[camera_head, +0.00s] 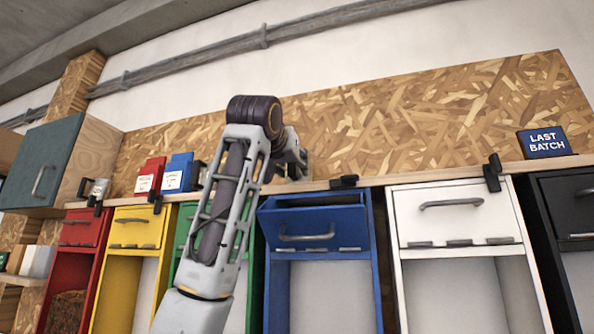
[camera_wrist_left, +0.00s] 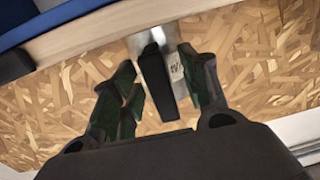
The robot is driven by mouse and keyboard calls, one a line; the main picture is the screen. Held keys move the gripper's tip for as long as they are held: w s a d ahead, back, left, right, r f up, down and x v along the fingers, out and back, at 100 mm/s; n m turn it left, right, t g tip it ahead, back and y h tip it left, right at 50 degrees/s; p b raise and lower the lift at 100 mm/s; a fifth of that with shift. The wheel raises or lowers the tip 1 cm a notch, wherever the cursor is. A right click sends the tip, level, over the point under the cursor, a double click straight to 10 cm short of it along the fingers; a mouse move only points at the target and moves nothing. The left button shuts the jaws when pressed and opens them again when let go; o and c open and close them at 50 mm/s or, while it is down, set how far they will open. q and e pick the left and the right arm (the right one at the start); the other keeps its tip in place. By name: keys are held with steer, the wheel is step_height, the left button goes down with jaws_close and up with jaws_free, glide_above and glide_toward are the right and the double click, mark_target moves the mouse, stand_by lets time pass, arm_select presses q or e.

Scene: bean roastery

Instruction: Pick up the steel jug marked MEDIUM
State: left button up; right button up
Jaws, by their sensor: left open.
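My left gripper (camera_head: 292,165) is at the shelf edge in the head view, small and partly hidden by its own wrist. In the left wrist view the left gripper (camera_wrist_left: 164,82) is open, its fingers on either side of a black handle (camera_wrist_left: 155,75). Behind the handle is a steel jug (camera_wrist_left: 186,62) with a pale label, too small and partly covered to read. Another steel jug (camera_head: 100,188) with a label stands at the far left of the shelf. I cannot read MEDIUM on any jug. My right gripper is not in view.
The wooden shelf (camera_head: 455,177) runs above red, yellow, green, blue and white bins. A red box (camera_head: 149,175) and a blue box (camera_head: 178,172) stand left of my arm. A LAST BATCH sign (camera_head: 543,143) stands at the right. A chipboard wall (camera_head: 420,120) is behind.

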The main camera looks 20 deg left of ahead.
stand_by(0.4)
arm_select(q)
jaws_close()
